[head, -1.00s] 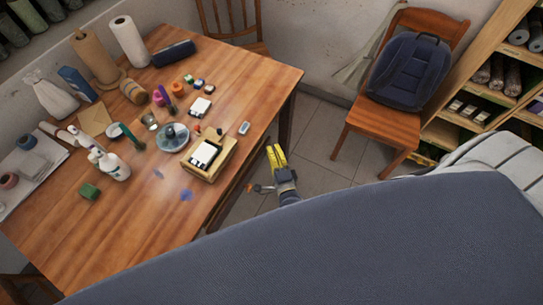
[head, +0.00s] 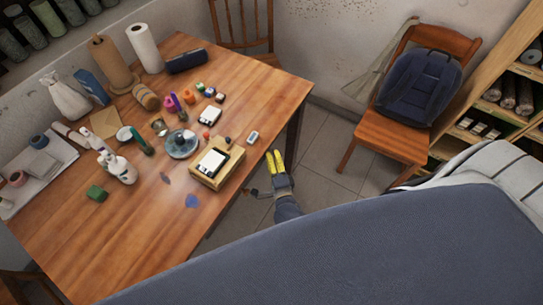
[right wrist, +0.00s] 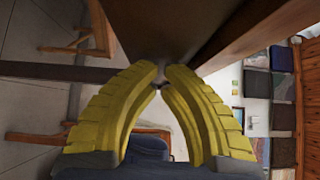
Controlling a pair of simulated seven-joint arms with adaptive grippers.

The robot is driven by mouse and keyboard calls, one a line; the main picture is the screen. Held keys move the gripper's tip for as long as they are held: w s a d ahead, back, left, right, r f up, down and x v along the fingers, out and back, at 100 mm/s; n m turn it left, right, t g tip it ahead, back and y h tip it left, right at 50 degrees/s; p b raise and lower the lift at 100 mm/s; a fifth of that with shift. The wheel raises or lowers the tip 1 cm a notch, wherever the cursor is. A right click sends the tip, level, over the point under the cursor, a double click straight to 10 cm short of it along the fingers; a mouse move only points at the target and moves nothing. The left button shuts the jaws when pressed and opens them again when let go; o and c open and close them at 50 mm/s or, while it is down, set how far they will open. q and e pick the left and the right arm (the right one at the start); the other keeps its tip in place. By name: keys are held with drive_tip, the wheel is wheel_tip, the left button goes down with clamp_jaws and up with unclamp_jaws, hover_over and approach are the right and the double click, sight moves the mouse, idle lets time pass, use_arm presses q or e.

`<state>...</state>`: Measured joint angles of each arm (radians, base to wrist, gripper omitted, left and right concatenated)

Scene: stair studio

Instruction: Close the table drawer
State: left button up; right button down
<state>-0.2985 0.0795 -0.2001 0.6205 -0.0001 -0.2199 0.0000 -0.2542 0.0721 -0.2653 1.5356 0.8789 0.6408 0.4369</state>
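The wooden table (head: 120,240) fills the left of the head view. Its drawer is hidden there below the tabletop edge, so I cannot tell how far it stands out. My right gripper (head: 275,156), with yellow fingers, is beside and below the table's right edge. In the right wrist view its fingertips (right wrist: 163,72) come almost together, with no object clearly held between them. A dark wooden panel (right wrist: 165,30), possibly part of the drawer, is right in front of the tips; contact is unclear. My left gripper is not in view.
The tabletop holds a wooden box (head: 218,178), a round dish (head: 180,145), bottles, paper rolls and several small items. A chair (head: 390,140) with a dark backpack (head: 420,88) stands to the right, near a shelf (head: 505,80). Tiled floor (head: 325,150) is free between chair and table.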

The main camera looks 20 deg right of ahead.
drive_tip(key=s, duration=1.3)
drive_tip(key=s+a+f+n+g+y, duration=0.25)
drive_tip(key=f+n, duration=0.25)
drive_tip(key=f, duration=0.3)
drive_tip(key=s+a+f+n+g+y, duration=0.1)
drive_tip(key=s+f+n+g, duration=0.1)
drive_tip(key=s+f+n, duration=0.45)
drive_tip(key=s+a+f+n+g+y, duration=0.15)
drive_tip(key=f+n, duration=0.25)
drive_tip(key=f, duration=0.5)
drive_tip(key=s+d+f+n+g, duration=0.4)
drive_tip(key=s+f+g, duration=0.1)
drive_tip(key=s+f, duration=0.4)
drive_tip(key=s+d+f+n+g+h, duration=0.1)
drive_tip(key=s+d+f+n+g, duration=0.3)
drive_tip(key=s+f, duration=0.6)
drive_tip(key=s+g, duration=0.1)
drive_tip(key=s, duration=0.2)
drive_tip(key=shift+d+h, duration=0.3)
drive_tip(key=shift+d, duration=0.05)
drive_tip(key=shift+f, duration=0.1)
